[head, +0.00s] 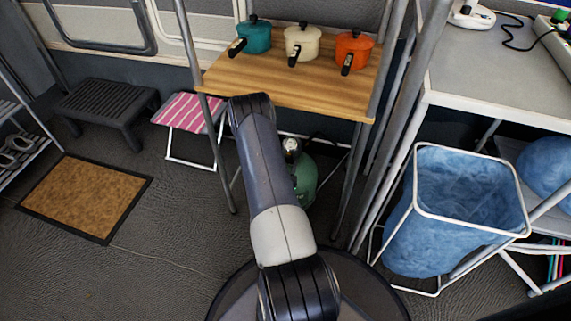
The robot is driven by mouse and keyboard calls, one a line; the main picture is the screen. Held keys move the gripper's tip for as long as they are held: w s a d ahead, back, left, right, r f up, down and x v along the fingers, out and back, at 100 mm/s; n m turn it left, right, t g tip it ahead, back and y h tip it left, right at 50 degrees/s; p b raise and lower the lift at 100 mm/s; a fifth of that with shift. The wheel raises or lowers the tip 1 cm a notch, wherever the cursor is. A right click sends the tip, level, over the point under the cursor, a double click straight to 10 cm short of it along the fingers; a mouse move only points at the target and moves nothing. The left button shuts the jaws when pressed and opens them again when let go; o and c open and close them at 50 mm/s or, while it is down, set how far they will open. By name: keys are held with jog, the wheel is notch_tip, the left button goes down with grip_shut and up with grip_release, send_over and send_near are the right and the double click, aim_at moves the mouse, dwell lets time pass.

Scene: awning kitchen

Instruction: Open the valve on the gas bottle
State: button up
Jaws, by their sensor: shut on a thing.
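The green gas bottle (307,179) stands on the floor under the wooden shelf table, in the middle of the head view. My own arm crosses in front of it and hides its left part. At the top of the bottle a small silver and dark fitting (291,147) shows just right of my arm. I cannot tell whether this is the valve or another part, nor how far it is turned. My gripper does not show; the arm bends away at its far end and its tip is hidden behind the arm links.
Teal (254,36), cream (301,43) and orange (352,50) pots stand on the wooden shelf (290,88). Metal legs flank the bottle. A pink striped stool (187,114) is at left, a blue laundry bag (460,195) at right.

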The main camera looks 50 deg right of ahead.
jog(key=shift+w+f+n+b, duration=0.1)
jog(key=shift+n+b, duration=1.1)
jog(key=shift+n, duration=3.2)
jog(key=shift+w+f+n+b, duration=0.1)
jog(key=shift+n+b, duration=1.1)
jog(key=shift+n, duration=3.2)
jog(key=o, duration=1)
jog(key=p+v, duration=0.3)
jog(key=v, duration=0.8)
